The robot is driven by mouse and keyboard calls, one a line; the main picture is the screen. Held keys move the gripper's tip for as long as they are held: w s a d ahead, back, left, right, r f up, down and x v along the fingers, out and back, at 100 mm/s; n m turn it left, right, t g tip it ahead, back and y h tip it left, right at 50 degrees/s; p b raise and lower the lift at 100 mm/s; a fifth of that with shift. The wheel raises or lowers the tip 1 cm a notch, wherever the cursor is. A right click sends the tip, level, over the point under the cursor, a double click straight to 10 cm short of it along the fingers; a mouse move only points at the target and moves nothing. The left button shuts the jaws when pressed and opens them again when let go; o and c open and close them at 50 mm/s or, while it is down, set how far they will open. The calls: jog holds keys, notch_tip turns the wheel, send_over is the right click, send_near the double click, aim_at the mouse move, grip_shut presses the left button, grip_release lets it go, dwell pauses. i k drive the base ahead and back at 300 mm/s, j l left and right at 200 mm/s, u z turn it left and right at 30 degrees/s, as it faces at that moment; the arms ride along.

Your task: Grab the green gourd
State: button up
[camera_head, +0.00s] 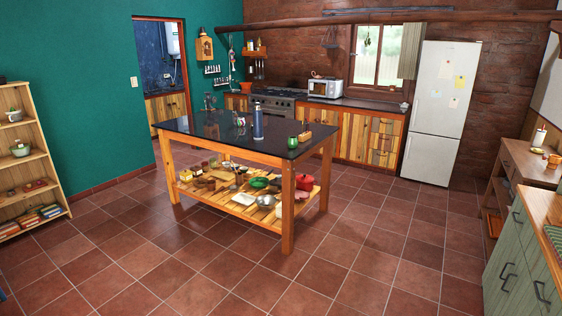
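A small rounded green object (292,142), which looks like the green gourd, stands on the black top of the kitchen island (225,132) near its front right edge. It is small in this view, so its details are hard to tell. A dark blue bottle (258,124) stands to its left, apart from it. A small wooden item (304,136) is just behind it to the right. My gripper is not in view.
The island's lower shelf (240,207) holds bowls, a red pot (305,182) and other kitchenware. Tiled floor (190,280) is clear around the island. A bookshelf (32,170) stands at the left, green cabinets (520,260) at the right, a fridge (440,110) at the back.

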aim_at(293, 142)
jog(key=i, duration=2.35)
jog(key=i+u, duration=0.15)
jog(key=i, duration=0.4)
jog(key=i+l+u, duration=0.1)
jog(key=i, duration=0.45)
jog(key=i+l+u, duration=0.15)
jog(key=i, duration=0.35)
jog(key=i+l+u, duration=0.1)
jog(key=i+l, duration=0.2)
jog(key=i, duration=0.25)
jog(key=i+l+u, duration=0.15)
jog(key=i, duration=0.35)
jog(key=l, duration=0.1)
